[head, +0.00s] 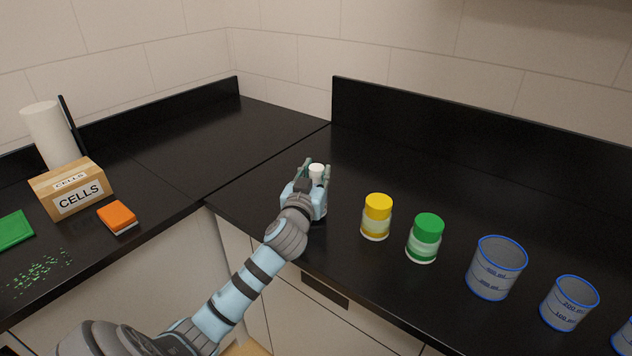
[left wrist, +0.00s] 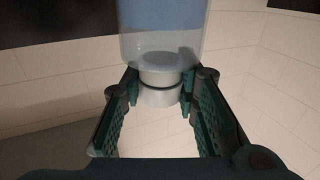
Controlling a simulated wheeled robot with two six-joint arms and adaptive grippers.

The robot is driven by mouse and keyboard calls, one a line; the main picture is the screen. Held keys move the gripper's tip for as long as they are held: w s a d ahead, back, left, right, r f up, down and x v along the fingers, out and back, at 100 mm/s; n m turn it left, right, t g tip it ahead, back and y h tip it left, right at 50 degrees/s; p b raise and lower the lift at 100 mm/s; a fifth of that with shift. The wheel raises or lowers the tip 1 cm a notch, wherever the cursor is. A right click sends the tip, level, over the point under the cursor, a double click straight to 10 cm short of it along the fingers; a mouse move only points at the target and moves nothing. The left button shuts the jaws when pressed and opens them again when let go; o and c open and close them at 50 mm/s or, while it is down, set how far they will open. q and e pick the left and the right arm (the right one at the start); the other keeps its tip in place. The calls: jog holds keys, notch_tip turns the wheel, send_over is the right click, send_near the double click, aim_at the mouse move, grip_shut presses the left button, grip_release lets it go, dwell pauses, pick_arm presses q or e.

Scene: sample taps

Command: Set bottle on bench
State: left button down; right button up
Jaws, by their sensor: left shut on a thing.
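My left gripper (head: 317,172) is over the near left part of the right-hand black bench (head: 400,170). It is shut on a bottle whose white cap (head: 317,169) shows between the fingers. In the left wrist view the bottle (left wrist: 163,35) has a clear body with blue contents and a white cap end (left wrist: 160,95), seen cap down in that picture. The fingers (left wrist: 160,86) close around the cap and neck end. In the head view my gripper hides the bottle's body, so I cannot tell whether its base touches the bench. My right gripper is out of view.
A yellow-capped jar (head: 377,217), a green-capped jar (head: 425,238) and blue-rimmed beakers (head: 497,268) stand right of my gripper. A CELLS box (head: 72,188), orange box (head: 117,217) and green mat (head: 14,230) are left. The bench behind my gripper is clear.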

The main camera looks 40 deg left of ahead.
pick_arm(q)
jog(key=shift+f, duration=0.55)
jog(key=c, duration=1.2)
grip_release()
jog(key=shift+c, duration=0.2)
jog(key=shift+r, duration=0.1)
jog(key=v, duration=1.2)
